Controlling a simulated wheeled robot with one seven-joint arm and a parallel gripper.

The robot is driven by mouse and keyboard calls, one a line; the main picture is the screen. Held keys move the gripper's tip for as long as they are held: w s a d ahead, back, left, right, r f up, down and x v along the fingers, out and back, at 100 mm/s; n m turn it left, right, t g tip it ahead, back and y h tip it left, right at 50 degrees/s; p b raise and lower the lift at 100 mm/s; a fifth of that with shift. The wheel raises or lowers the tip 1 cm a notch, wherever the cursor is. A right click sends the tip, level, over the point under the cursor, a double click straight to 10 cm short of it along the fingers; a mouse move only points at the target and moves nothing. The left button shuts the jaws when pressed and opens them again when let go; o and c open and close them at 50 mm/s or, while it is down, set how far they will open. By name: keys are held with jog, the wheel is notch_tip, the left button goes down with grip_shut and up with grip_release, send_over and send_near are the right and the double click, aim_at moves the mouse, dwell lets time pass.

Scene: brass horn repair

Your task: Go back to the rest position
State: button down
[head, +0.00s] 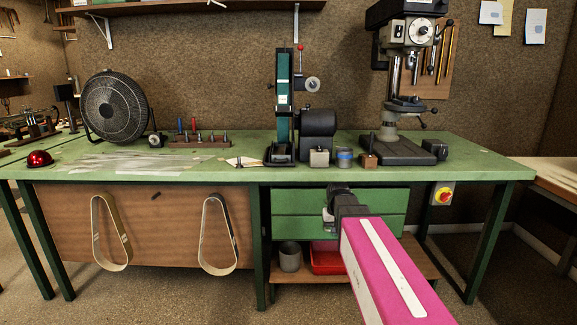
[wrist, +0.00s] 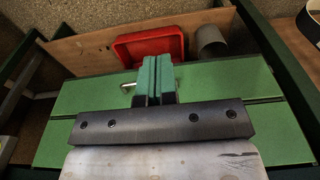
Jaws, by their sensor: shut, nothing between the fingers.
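My gripper (head: 330,215) is at the end of my pink arm, in front of the green drawers (head: 290,229) under the workbench. In the wrist view its two green-padded fingers (wrist: 154,80) are together with nothing between them. The fingers lie over the drawer fronts (wrist: 90,97) in that view. A thin pale handle shows beside the fingers; I cannot tell whether they touch it. Part of the drawer fronts is hidden behind my arm and gripper.
The green workbench (head: 230,174) carries a fan (head: 113,106), a belt sander (head: 284,110) and a drill press (head: 405,100). Below are a grey bin (head: 290,257) and a red tray (head: 326,258). Two belts hang from the front panel at left. Open floor lies before the bench.

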jog(key=s+d+f+g, duration=0.1)
jog(key=s+f, duration=1.1)
jog(key=s, duration=0.3)
jog(key=shift+d+f, duration=0.15)
jog(key=shift+f, duration=0.15)
